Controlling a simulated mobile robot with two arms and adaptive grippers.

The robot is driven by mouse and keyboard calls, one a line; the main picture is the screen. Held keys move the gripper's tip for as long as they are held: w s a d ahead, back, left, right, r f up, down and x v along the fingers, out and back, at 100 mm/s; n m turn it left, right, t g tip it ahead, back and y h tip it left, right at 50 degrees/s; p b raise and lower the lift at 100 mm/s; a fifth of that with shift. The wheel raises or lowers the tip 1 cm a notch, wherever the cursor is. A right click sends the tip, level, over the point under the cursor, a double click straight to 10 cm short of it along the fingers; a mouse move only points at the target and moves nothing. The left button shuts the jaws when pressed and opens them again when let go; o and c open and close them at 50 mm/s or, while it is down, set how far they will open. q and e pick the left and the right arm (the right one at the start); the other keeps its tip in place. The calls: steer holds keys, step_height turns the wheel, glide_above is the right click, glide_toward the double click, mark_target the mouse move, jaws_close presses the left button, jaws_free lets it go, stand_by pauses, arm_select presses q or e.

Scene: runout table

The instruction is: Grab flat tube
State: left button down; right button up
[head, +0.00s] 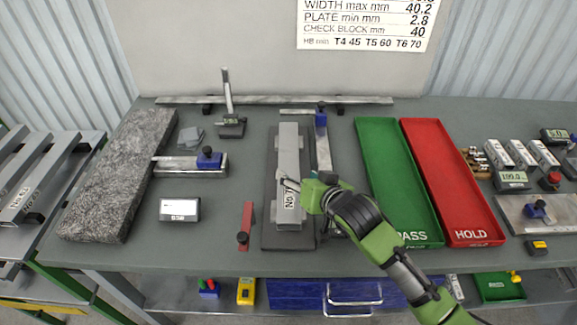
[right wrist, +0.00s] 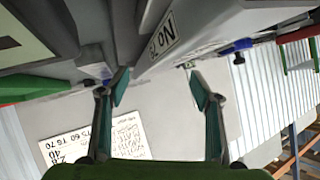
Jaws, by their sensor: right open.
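The flat tube (head: 289,155) is a long grey rectangular bar with a white "No 7" label near its front end. It lies lengthwise on a dark plate (head: 270,238) in the middle of the table. My right gripper (head: 288,182) comes in from the right, its tips over the tube's front half in the head view. In the right wrist view the jaws (right wrist: 160,88) are apart with nothing gripped. The labelled tube (right wrist: 205,30) shows large beyond the tips; whether they touch it is unclear. My left gripper is not in view.
A green PASS tray (head: 412,234) and a red HOLD tray (head: 472,234) lie to the right. A blue-headed caliper (head: 322,150) is close beside the tube. A red tool (head: 246,225) lies left of the plate, and a granite slab (head: 115,180) further left. Racked tubes (head: 35,185) stand at far left.

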mark_target(293, 169)
steer(key=shift+w+a+f, duration=0.15)
steer(key=shift+w+f, duration=0.1)
steer(key=shift+w, duration=0.2)
steer(key=shift+w+a+f, duration=0.1)
steer(key=shift+w, duration=0.2)
steer(key=shift+w+a+p, duration=0.1)
steer(key=shift+w+p, duration=0.15)
steer(key=shift+p, duration=0.05)
steer(key=p+x, duration=0.1)
steer(key=x, duration=0.2)
steer(key=shift+w, duration=0.15)
steer(key=shift+w+a+f, duration=0.1)
steer(key=shift+w+f, duration=0.25)
steer(key=shift+w, duration=0.1)
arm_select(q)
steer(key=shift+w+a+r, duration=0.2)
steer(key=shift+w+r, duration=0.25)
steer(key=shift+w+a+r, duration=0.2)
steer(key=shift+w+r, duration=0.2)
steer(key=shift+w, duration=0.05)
